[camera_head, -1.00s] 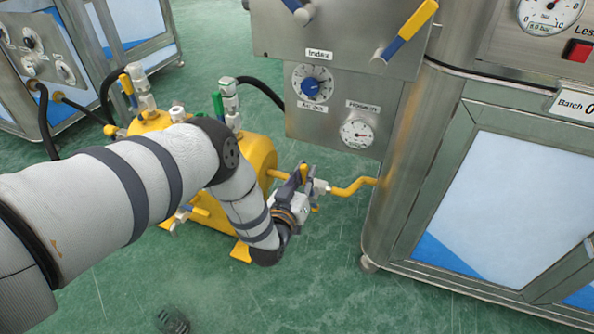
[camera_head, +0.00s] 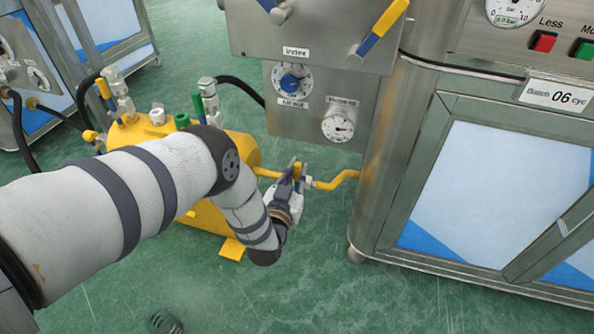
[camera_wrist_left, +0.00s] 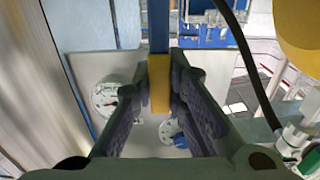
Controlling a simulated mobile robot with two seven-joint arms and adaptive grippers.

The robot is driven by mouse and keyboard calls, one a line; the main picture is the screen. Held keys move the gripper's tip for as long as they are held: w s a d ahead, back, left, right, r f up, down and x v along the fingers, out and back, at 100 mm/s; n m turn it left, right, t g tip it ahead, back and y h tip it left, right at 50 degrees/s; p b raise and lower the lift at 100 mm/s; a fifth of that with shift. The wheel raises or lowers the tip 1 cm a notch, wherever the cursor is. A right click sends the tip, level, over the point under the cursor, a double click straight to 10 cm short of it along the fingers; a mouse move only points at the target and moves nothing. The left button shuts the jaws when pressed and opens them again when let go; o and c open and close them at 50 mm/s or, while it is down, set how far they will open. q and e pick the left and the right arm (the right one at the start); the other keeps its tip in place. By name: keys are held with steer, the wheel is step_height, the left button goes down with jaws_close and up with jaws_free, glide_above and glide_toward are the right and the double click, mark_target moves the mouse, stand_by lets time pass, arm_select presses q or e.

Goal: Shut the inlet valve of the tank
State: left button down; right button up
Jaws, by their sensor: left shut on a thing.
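The yellow tank (camera_head: 243,150) stands on the floor behind my left arm, which hides part of it. A bent yellow pipe (camera_head: 338,181) runs from the tank's side to the steel cabinet. The inlet valve sits on this pipe, with a metal fitting (camera_head: 309,183) beside it. My left gripper (camera_head: 297,170) is at this valve, its dark fingers shut on the valve handle. In the left wrist view the handle (camera_wrist_left: 159,85), yellow with a blue part, lies between the fingers (camera_wrist_left: 159,100). The fingers hide much of the valve, so I cannot tell its exact angle. My right gripper is not in view.
A steel panel (camera_head: 320,105) with a blue knob (camera_head: 291,80), a gauge (camera_head: 338,127) and yellow-blue levers (camera_head: 384,25) hangs above the pipe. The steel cabinet (camera_head: 425,110) stands at right. Black hoses (camera_head: 240,85) rise from the tank fittings.

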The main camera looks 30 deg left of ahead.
arm_select(q)
steer(key=shift+d+f, duration=0.1)
steer(key=shift+d, duration=0.05)
steer(key=c, duration=1.6)
jaws_free()
steer(key=shift+s, duration=0.1)
steer(key=v, duration=1.1)
steer(key=shift+s, duration=0.4)
